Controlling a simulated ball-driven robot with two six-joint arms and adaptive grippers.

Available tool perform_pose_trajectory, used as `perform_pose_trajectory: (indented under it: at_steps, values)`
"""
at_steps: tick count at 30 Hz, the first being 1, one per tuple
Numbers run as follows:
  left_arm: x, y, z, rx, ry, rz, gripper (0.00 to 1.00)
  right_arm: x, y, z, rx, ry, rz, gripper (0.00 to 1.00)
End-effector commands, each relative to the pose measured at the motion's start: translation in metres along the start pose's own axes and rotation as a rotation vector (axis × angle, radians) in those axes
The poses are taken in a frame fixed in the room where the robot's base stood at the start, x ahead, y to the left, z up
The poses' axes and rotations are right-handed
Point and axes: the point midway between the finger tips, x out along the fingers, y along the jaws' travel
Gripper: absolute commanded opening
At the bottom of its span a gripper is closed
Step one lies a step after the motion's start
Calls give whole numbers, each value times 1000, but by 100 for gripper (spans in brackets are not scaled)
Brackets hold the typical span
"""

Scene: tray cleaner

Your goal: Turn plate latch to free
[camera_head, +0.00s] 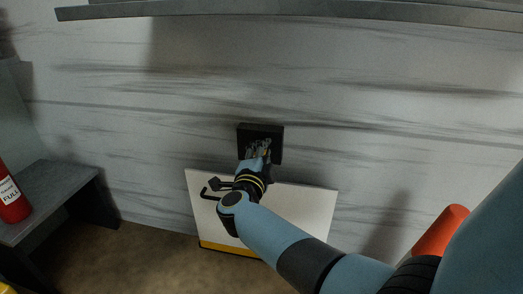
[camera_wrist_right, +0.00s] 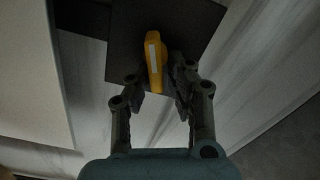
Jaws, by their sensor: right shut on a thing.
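The plate latch is a yellow lever with a pale stripe (camera_wrist_right: 155,62), on a black square mounting (camera_wrist_right: 195,30). In the head view the black mounting (camera_head: 244,132) is on the marbled wall, and my right gripper (camera_head: 260,150) covers most of the lever. In the right wrist view my right gripper (camera_wrist_right: 160,85) has its two fingers on either side of the lever's near part and is shut on it. The lever stands nearly upright in that view, tilted slightly. My left gripper is not in view.
A white board (camera_head: 305,205) with a yellow lower edge (camera_head: 220,248) stands below the mounting. A dark bent rod (camera_head: 207,194) shows in front of it. A grey bench (camera_head: 60,190) with a red cylinder (camera_head: 11,198) is at left. A grey shelf edge (camera_head: 290,8) crosses the top.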

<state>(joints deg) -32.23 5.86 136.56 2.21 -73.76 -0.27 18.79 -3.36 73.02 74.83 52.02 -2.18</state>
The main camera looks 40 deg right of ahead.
Motion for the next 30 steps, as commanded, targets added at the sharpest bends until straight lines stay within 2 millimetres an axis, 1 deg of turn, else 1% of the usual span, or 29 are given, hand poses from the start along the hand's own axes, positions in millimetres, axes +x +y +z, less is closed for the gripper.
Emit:
perform_pose_trajectory:
  at_steps: [1,6,9,15,23,30]
  values:
    - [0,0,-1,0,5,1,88,-3,13,-1,26,1,16,0]
    - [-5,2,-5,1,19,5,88,-3,16,-1,157,1,17,0]
    - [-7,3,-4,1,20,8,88,-4,17,0,220,1,17,0]
    - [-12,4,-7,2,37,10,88,-4,18,0,311,1,17,0]
    - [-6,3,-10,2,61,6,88,-4,18,1,361,0,17,0]
    - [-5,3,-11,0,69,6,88,-4,18,2,367,-1,17,0]
